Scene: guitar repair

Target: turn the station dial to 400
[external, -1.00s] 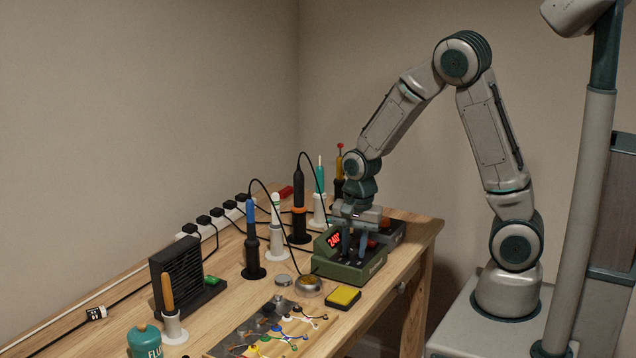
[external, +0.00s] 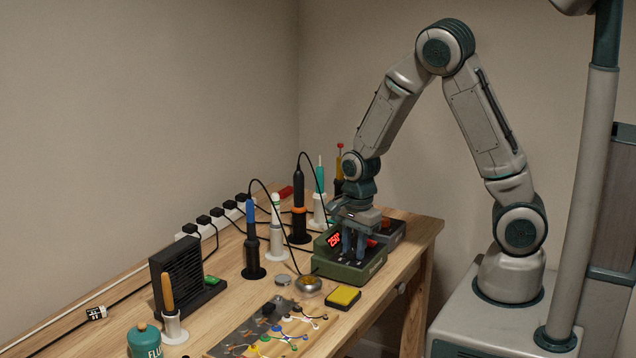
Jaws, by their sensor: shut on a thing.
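The green soldering station (external: 347,270) stands on the bench, with a red lit display (external: 334,240) on its sloped face. The display seems to read about 250; the digits are small. My gripper (external: 353,256) points down over the station's face, right of the display. It is shut on the station dial, which its fingers hide. The dial's mark cannot be seen.
A darker unit (external: 391,232) stands behind the station. A yellow sponge (external: 343,297) and a round metal tin (external: 308,285) lie in front. A blue-handled iron (external: 252,235), other upright tools and a black fan (external: 180,275) stand to the left.

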